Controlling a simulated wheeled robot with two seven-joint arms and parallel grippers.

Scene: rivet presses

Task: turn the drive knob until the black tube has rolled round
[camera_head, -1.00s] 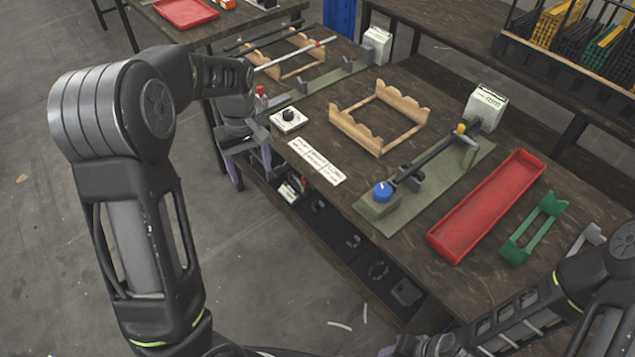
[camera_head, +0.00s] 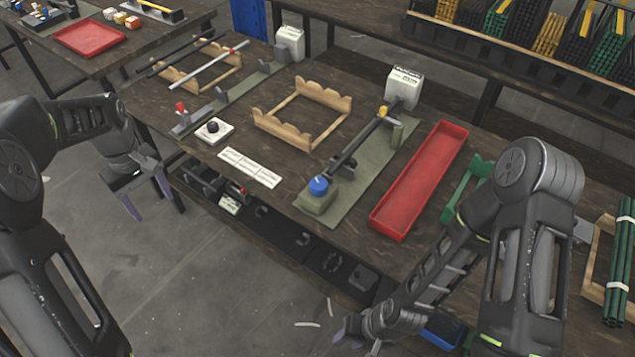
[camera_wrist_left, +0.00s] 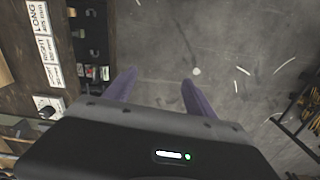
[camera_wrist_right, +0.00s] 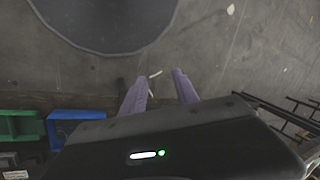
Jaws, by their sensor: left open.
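A black tube (camera_head: 357,146) lies in a fixture on the green mat (camera_head: 311,210), running from a blue knob (camera_head: 318,185) at the near end to a yellow-tipped part (camera_head: 383,112) at the far end. A black knob (camera_head: 213,127) sits on a white plate at the left. My left gripper (camera_head: 147,196) is open and empty, off the table's front-left edge; its spread fingers show over the floor in the left wrist view (camera_wrist_left: 158,85). My right gripper is low in front of the table; its fingers stand apart and empty in the right wrist view (camera_wrist_right: 160,80).
A wooden rack (camera_head: 300,112) stands left of the fixture and a red tray (camera_head: 420,185) right of it. Another fixture with a red knob (camera_head: 181,108) is at the left. A white box (camera_head: 404,86) stands behind the mat. White labels (camera_head: 249,167) lie near the front edge.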

